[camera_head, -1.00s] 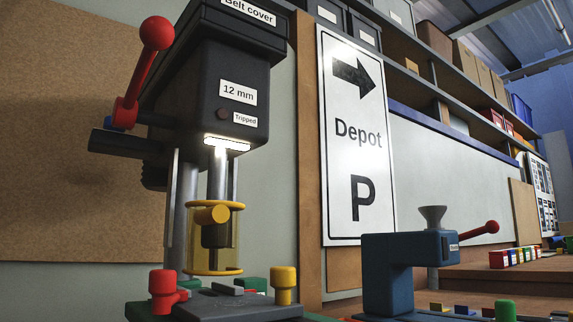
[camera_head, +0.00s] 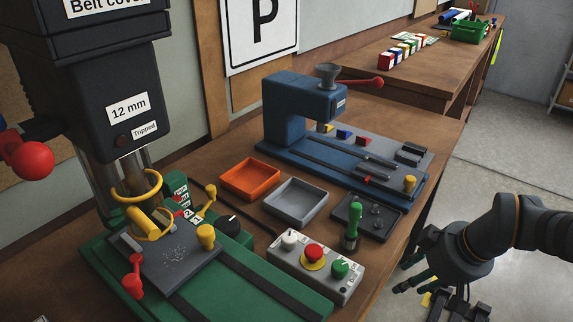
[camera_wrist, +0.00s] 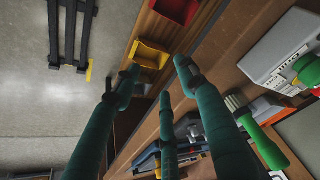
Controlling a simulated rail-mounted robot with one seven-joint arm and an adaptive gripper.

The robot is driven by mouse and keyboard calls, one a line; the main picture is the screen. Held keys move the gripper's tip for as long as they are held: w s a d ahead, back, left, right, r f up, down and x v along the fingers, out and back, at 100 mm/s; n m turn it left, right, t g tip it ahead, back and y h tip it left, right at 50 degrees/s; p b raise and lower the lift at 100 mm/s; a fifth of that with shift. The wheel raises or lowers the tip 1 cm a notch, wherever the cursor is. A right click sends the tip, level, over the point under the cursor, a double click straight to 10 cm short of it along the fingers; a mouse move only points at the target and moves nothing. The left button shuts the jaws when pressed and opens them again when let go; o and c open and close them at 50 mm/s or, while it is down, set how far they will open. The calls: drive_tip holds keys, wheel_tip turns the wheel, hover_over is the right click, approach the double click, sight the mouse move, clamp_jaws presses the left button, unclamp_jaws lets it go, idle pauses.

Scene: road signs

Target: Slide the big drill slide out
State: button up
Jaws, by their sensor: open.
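The big drill press (camera_head: 115,95) stands at the left of the head view, labelled "12 mm" and "Tripped". Below it a dark grey slide plate (camera_head: 170,262) lies on the green base (camera_head: 225,295). The plate carries a yellow knob (camera_head: 206,236) and a red clamp handle (camera_head: 133,278), with pale chips on it. A yellow ring guard (camera_head: 137,184) hangs above its rear. My gripper (camera_head: 432,300) is at the lower right, beyond the bench's front edge, far from the slide. In the wrist view my gripper (camera_wrist: 160,85) shows spread, empty fingers. The slide is not identifiable there.
An orange tray (camera_head: 250,178), a grey tray (camera_head: 295,203) and a blue press (camera_head: 305,115) stand behind. The floor (camera_head: 505,150) at right is open.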

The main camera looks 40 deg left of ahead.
wheel_tip(320, 180, up, 8)
drive_tip(key=a+n+p, duration=0.1)
drive_tip(key=a+p, duration=0.2)
wheel_tip(320, 180, up, 21)
drive_tip(key=n+g+h+p, duration=0.1)
drive_tip(key=n+g+p, duration=0.4)
drive_tip(key=n+p, duration=0.9)
hover_over(204, 230)
drive_tip(key=w+d+p, duration=0.2)
drive_tip(key=w+d, duration=0.1)
drive_tip(key=m, duration=0.2)
drive_tip(key=x, duration=1)
drive_tip(key=shift+w+d+f, duration=0.1)
drive_tip(key=shift+w+d, duration=0.05)
drive_tip(key=shift+w, duration=0.1)
drive_tip(key=shift+c, duration=0.8)
clamp_jaws()
